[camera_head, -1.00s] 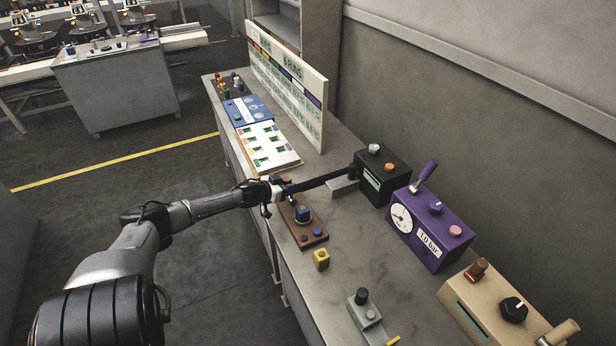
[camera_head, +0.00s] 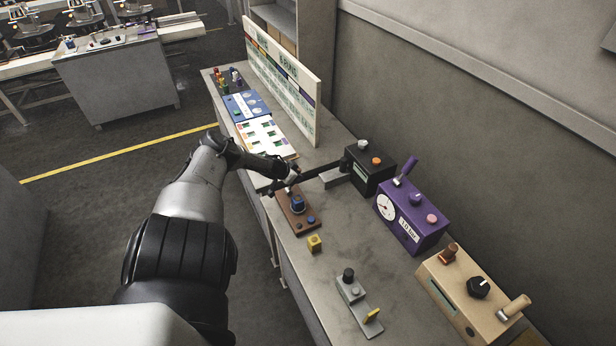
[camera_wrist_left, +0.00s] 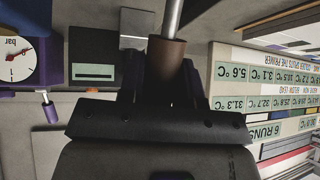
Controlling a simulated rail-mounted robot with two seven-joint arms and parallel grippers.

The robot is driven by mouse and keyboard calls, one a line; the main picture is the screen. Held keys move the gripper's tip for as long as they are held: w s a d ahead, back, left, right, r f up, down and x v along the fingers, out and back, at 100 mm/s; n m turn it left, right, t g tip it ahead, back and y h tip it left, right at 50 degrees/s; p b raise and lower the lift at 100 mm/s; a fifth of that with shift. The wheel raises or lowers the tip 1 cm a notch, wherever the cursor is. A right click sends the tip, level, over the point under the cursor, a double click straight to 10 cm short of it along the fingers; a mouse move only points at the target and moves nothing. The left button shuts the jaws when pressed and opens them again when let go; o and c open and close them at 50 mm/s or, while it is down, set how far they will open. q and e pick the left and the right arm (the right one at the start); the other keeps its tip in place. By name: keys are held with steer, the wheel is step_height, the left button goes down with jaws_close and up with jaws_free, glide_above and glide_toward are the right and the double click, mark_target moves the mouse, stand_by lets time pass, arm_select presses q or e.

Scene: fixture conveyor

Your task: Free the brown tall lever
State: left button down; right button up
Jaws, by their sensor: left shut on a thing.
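In the left wrist view a brown lever handle (camera_wrist_left: 167,56) on a metal rod sits between the fingers of my left gripper (camera_wrist_left: 164,84), which is shut on it. In the head view my left gripper (camera_head: 291,178) is at the far end of the brown box (camera_head: 291,223), which carries a blue knob (camera_head: 298,204). The lever is mostly hidden there by the gripper and a dark bar, so I cannot tell its tilt. My right gripper is not in view.
A dark bar (camera_head: 322,179) runs beside the gripper toward the black box (camera_head: 369,172). A purple gauge box (camera_head: 425,237), a tan box (camera_head: 445,290), a grey lever base (camera_head: 352,293) and a yellow block (camera_head: 314,244) stand nearby. A sign board (camera_head: 285,85) rises behind.

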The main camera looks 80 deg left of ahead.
arm_select(q)
steer(key=shift+f, duration=0.1)
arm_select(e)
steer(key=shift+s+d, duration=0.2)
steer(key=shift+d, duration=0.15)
arm_select(q)
steer(key=c, duration=0.8)
jaws_free()
steer(key=shift+w, duration=0.1)
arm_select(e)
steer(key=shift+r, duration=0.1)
